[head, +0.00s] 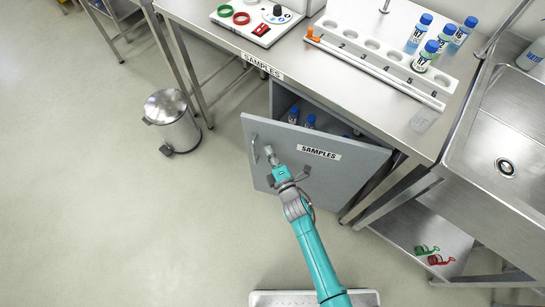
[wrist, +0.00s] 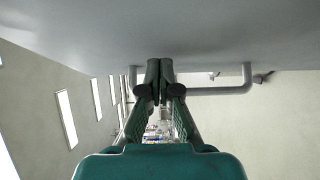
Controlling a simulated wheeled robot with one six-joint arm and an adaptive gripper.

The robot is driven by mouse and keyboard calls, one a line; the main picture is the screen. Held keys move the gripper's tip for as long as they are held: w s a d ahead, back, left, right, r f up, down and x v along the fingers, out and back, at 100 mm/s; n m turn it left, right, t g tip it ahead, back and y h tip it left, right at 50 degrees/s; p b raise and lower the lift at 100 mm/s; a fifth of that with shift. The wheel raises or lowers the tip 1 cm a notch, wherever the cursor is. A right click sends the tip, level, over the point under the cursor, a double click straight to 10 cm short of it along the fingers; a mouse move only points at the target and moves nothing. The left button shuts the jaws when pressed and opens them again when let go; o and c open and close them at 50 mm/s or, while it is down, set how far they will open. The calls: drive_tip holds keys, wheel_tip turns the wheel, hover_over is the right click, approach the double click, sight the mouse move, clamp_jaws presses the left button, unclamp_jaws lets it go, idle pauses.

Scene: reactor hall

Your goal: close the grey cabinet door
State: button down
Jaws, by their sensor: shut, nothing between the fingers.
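The grey cabinet door (head: 318,172), labelled SAMPLES, stands open at an angle below the bench in the head view. Its bar handle (head: 254,150) is at the door's left end. Behind the door, the cabinet interior shows several blue-capped bottles (head: 293,115). My gripper (head: 267,150) is at the outer face of the door, just right of the handle. In the wrist view my gripper (wrist: 160,64) is shut and empty, with the door face (wrist: 160,28) above it and the handle (wrist: 222,91) to its right. I cannot tell whether the fingertips touch the door.
A steel pedal bin (head: 172,118) stands on the floor left of the cabinet. The bench (head: 215,38) above holds a sample rack (head: 375,60) with vials. A sink (head: 508,125) and low shelf (head: 415,232) are at right.

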sight(264, 142)
drive_tip(key=shift+x, duration=2.7)
drive_tip(key=shift+w+d, duration=0.1)
